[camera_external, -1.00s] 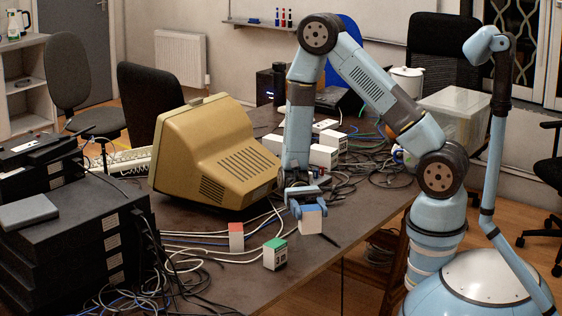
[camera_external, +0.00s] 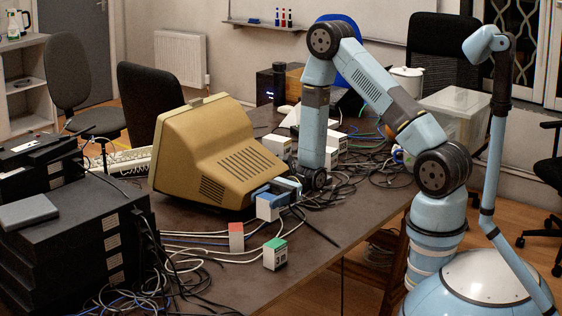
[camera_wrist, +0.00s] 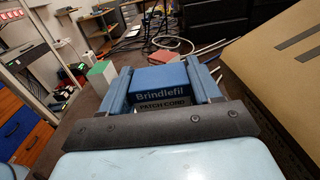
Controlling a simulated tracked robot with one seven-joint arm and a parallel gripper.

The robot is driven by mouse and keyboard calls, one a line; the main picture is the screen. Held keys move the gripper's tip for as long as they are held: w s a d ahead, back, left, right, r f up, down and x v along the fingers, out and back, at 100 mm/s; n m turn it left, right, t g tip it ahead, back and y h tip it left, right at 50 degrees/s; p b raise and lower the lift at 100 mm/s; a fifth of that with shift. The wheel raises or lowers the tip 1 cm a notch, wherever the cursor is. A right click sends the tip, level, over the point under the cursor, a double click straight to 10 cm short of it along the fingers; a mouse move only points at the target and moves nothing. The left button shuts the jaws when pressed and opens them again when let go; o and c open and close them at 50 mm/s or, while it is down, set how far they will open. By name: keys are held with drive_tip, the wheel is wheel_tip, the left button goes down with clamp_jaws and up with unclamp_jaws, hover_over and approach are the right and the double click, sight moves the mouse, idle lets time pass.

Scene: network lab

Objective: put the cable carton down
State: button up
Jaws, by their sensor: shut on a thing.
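The cable carton is a small white box with a blue top; it shows in the external view (camera_external: 267,208) at the front right corner of the beige monitor. In the wrist view its blue face reads "Brindlefil" over "PATCH CORD" (camera_wrist: 160,86). My gripper (camera_external: 272,192) is shut on it, with a finger on each side in the wrist view (camera_wrist: 160,70). The carton is close to the tabletop; I cannot tell whether its base touches.
A red-topped box (camera_external: 236,236) and a green-topped box (camera_external: 275,254) stand on the table (camera_external: 215,285) in front. The beige monitor (camera_external: 215,155) is close behind and left. Cables (camera_external: 360,168) lie to the right. Black units (camera_external: 75,235) stack at left.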

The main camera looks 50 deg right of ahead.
sight(268, 212)
drive_tip(key=shift+f, duration=2.1)
drive_tip(key=o, duration=1.1)
drive_tip(key=shift+f, duration=0.1)
drive_tip(key=shift+o, duration=0.2)
